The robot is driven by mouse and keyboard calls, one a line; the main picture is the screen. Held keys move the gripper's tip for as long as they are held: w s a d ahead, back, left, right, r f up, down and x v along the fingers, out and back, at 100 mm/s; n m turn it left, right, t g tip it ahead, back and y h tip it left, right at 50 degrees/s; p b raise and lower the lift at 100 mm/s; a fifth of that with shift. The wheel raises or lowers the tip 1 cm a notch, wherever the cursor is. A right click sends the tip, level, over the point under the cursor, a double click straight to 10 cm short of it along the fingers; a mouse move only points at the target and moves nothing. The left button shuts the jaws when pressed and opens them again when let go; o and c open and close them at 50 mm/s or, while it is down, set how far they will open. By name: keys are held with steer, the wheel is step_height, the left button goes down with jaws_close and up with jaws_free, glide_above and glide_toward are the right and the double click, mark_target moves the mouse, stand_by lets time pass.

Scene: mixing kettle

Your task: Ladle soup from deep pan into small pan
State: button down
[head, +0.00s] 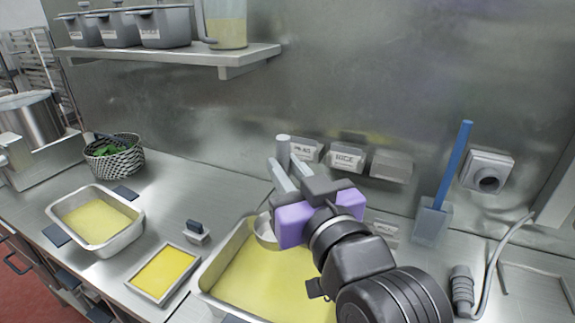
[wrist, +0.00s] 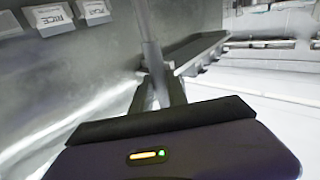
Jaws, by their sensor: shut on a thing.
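My gripper (head: 286,178), with a purple body, is shut on the upright grey handle of a ladle (head: 283,150). The handle also shows between my fingers in the wrist view (wrist: 151,55). The ladle's metal bowl (head: 266,232) hangs at the back left of a large steel pan of yellow soup (head: 214,278). I cannot tell whether the bowl touches the soup, and its contents are hidden. My arm hides the pan's right side. A smaller steel pan with pale yellow soup (head: 126,232) stands at the left, with dark pads at its sides.
A shallow tray with bright yellow content (head: 163,273) lies between the pans, near a small dark-handled object (head: 196,231). A basket of greens (head: 112,158) stands behind. Labelled containers (head: 346,160) line the wall. A blue-handled tool (head: 457,165) stands at the right. A shelf (head: 170,54) overhangs the back left.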

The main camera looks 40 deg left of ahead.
step_height(320, 180, down, 12)
steer(key=b, duration=0.8)
stand_by(0.4)
step_height(320, 180, up, 14)
steer(key=p, duration=1.1)
steer(key=shift+f, duration=0.25)
stand_by(0.3)
